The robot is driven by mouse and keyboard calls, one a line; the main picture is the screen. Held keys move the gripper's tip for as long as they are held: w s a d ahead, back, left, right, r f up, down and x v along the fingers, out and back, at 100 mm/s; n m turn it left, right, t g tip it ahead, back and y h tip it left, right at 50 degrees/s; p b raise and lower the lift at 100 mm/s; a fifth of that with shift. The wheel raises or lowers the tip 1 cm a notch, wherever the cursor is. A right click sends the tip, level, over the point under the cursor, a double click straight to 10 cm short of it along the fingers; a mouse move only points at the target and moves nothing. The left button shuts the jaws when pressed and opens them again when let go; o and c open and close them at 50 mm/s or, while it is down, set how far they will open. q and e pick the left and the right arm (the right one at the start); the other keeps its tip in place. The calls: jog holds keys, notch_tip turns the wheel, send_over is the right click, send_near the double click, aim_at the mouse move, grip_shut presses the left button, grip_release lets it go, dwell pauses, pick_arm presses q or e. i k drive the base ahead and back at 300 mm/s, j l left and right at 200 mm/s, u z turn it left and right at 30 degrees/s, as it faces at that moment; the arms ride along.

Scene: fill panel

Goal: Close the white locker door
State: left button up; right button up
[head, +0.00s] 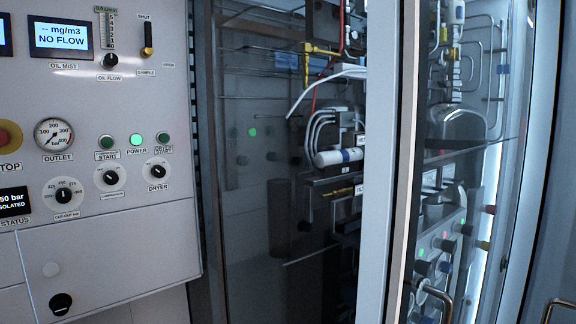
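No door in view is labelled as the locker door, and I cannot tell which one it is. A pale-framed glass door (379,160) stands upright in the middle right, its edge towards me. A curved metal handle (437,298) shows low, just right of that edge. At the lower left, a white panel (125,262) with a black round knob (61,304) sits under the control panel. I cannot tell whether it is a door or whether it stands ajar. Neither of my grippers shows in the head view.
The white control panel (110,95) with gauge, switches and displays fills the left. Behind dark glass are hoses, a white cylinder (338,157) and fittings. Another handle (556,309) shows at the right edge. The floor is out of view.

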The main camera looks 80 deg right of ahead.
aim_at(551, 296)
jog(key=i+z, duration=0.25)
jog(key=z, duration=0.25)
jog(key=i+z, duration=0.25)
jog(key=z, duration=3.6)
